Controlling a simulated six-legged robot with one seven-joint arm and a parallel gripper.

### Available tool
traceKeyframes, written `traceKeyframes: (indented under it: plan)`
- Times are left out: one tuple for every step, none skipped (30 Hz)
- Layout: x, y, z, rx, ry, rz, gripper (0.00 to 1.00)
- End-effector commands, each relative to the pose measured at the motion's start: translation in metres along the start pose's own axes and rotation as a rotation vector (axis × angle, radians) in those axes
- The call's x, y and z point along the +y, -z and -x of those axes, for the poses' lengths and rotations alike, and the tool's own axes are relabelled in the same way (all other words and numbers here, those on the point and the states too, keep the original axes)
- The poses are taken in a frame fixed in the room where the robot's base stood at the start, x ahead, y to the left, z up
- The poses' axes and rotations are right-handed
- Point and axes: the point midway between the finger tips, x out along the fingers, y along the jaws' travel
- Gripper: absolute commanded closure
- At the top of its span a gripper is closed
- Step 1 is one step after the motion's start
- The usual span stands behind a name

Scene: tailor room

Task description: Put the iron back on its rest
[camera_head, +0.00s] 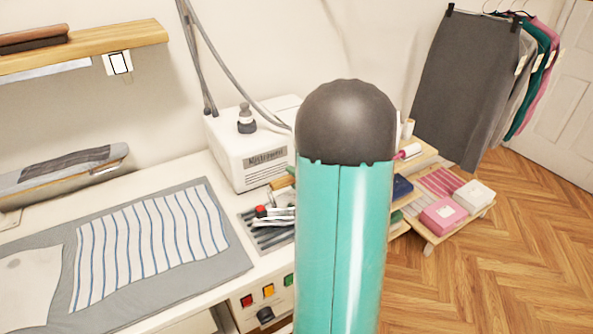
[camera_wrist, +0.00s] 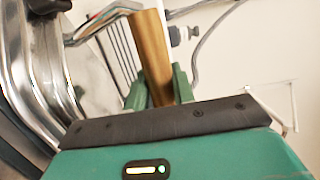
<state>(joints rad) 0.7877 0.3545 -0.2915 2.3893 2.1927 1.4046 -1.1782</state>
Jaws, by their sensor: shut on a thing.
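My gripper (camera_wrist: 157,88) is shut on the iron's brown wooden handle (camera_wrist: 152,52), with a green finger on each side of it. Shiny metal, seemingly the iron's body, fills the left of the wrist view. In the head view my arm covers the gripper and much of the iron; the wooden handle (camera_head: 283,182) and some metal parts with a red knob (camera_head: 261,211) show at the arm's left edge. The grey ribbed rest (camera_head: 268,239) lies on the table just below these parts. I cannot tell whether the iron touches it.
A white steam unit (camera_head: 240,150) stands behind the rest. Striped cloth (camera_head: 150,240) lies on the grey mat (camera_head: 232,262) to the left. Coloured buttons (camera_head: 268,290) line the table front. A low shelf with boxes (camera_head: 443,215) stands to the right.

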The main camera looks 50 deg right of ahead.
Motion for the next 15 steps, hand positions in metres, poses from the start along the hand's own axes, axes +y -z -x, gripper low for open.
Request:
traceKeyframes:
  plan:
    - [0.0009, -0.0008, -0.0004, 0.0, 0.008, 0.002, 1.0]
    - [0.0029, -0.0016, -0.0002, 0.001, 0.008, 0.002, 1.0]
    - [0.0051, -0.0027, 0.0002, 0.001, 0.009, 0.003, 1.0]
    - [0.0064, -0.0033, 0.0004, 0.002, 0.009, 0.003, 1.0]
    - [0.0074, -0.0038, 0.0006, 0.003, 0.009, 0.004, 1.0]
    - [0.0083, -0.0047, 0.0007, 0.004, 0.01, 0.004, 1.0]
    - [0.0087, -0.005, 0.0008, 0.004, 0.01, 0.004, 1.0]
    - [0.0089, -0.0052, 0.0008, 0.004, 0.01, 0.004, 1.0]
    - [0.0089, -0.0056, 0.0009, 0.004, 0.01, 0.004, 1.0]
    - [0.0089, -0.006, 0.001, 0.004, 0.01, 0.004, 1.0]
    - [0.0089, -0.0063, 0.001, 0.004, 0.01, 0.004, 1.0]
    - [0.0089, -0.0064, 0.001, 0.005, 0.01, 0.004, 1.0]
    - [0.0088, -0.0064, 0.0011, 0.005, 0.01, 0.004, 1.0]
    - [0.0088, -0.0065, 0.0011, 0.005, 0.01, 0.005, 1.0]
    - [0.0089, -0.0066, 0.0011, 0.005, 0.01, 0.005, 1.0]
